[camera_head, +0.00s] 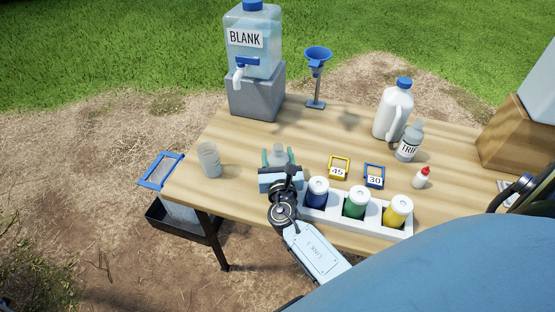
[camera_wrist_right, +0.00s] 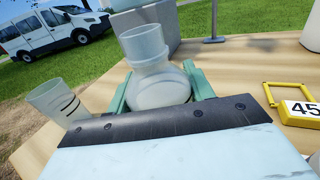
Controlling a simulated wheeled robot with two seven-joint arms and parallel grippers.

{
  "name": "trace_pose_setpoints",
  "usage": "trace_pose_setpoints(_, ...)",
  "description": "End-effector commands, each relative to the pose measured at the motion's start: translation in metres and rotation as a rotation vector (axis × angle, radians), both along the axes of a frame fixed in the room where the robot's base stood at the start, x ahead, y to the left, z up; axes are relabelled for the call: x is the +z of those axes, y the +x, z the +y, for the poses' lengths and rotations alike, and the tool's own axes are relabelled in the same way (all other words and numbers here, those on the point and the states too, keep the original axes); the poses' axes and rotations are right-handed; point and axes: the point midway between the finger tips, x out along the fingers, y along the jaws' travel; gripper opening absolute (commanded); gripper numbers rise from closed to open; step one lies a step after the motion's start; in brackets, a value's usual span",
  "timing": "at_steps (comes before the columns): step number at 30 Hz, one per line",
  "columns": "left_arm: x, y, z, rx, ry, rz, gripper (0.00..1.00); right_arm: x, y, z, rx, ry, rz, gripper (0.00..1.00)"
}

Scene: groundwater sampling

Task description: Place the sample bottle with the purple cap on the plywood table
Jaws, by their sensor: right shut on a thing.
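My right gripper (camera_head: 279,158) is over the left part of the plywood table (camera_head: 240,150), left of the white rack. Its green fingers are shut on a clear, translucent bottle (camera_head: 278,153). In the right wrist view the bottle (camera_wrist_right: 158,82) is round-bodied with a wide neck, roughly upright between the fingers (camera_wrist_right: 160,88). I see no purple cap on it or anywhere else. The gripper hides its base, so I cannot tell whether it touches the table. My left gripper is not in view.
A clear cup (camera_head: 209,160) stands to the left. A white rack (camera_head: 337,218) holds several coloured bottles. Yellow (camera_head: 339,167) and blue (camera_head: 374,176) numbered tags lie behind it. The BLANK container (camera_head: 251,52), funnel stand (camera_head: 316,75) and white jug (camera_head: 394,110) stand farther back. The middle is clear.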

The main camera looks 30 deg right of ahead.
Motion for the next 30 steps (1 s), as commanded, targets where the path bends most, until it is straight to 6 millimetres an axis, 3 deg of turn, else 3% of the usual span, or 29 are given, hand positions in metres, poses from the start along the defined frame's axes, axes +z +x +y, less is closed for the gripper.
trace_pose_setpoints(10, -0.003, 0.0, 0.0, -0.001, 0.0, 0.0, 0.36, -0.002, 0.0, 0.0, 0.0, 0.0, -0.001, 0.29)
trace_pose_setpoints(11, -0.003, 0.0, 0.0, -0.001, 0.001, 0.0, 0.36, -0.003, 0.0, 0.0, 0.0, 0.0, -0.001, 0.54)
trace_pose_setpoints(16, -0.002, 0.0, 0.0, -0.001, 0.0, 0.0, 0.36, -0.002, 0.0, 0.0, 0.0, 0.001, 0.0, 0.74)
trace_pose_setpoints(26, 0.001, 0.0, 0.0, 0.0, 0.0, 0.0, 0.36, 0.001, 0.0, 0.0, -0.001, 0.001, 0.0, 0.74)
trace_pose_setpoints(30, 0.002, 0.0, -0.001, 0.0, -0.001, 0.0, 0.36, 0.0, -0.015, 0.007, 0.0, 0.001, 0.002, 0.74)
